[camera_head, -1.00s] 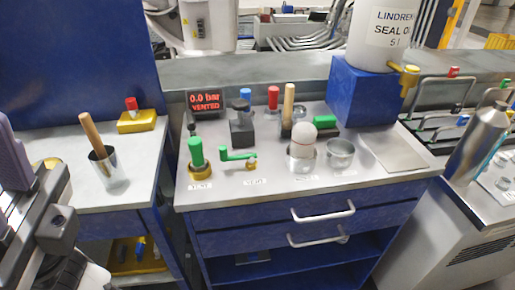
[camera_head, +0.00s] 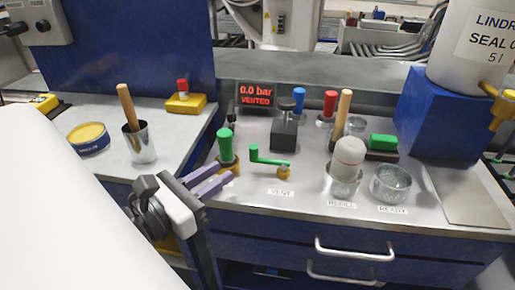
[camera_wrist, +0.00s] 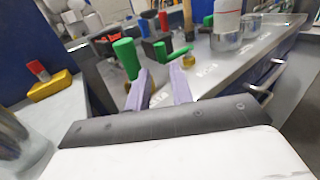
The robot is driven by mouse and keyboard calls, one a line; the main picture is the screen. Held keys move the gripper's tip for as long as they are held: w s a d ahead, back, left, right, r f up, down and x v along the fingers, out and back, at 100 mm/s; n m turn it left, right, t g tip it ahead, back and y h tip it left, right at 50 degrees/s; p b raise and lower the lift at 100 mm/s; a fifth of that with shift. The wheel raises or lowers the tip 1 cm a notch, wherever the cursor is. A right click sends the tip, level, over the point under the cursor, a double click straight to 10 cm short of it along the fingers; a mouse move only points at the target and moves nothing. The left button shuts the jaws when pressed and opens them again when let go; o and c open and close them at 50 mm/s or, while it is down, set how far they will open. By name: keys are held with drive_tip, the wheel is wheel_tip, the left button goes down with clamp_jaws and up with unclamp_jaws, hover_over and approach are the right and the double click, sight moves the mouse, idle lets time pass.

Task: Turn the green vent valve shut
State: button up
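The green vent valve (camera_head: 268,159) is a lever on a small brass body behind the VENT label on the bench. Its arm lies roughly level across the picture, with an upturned grip at its left end; it also shows in the wrist view (camera_wrist: 172,52). My gripper (camera_head: 224,171) has purple fingers and is left of the valve, near a green-handled item (camera_head: 225,146) in a brass base. In the wrist view the fingers (camera_wrist: 159,72) are apart with nothing between them. The valve lies beyond the fingertips, slightly right. The display (camera_head: 256,94) reads 0.0 bar, VENTED.
A dark block (camera_head: 284,133) stands behind the valve. A steel cup with a wooden handle (camera_head: 139,143) is on the left bench. Bench front near VENT is clear.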

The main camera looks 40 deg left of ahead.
sight(250, 153)
drive_tip(key=w, duration=0.6)
drive_tip(key=w+p, duration=0.1)
drive_tip(key=w, duration=0.3)
drive_tip(key=shift+w+d, duration=0.1)
drive_tip(key=shift+d, duration=0.15)
clamp_jaws()
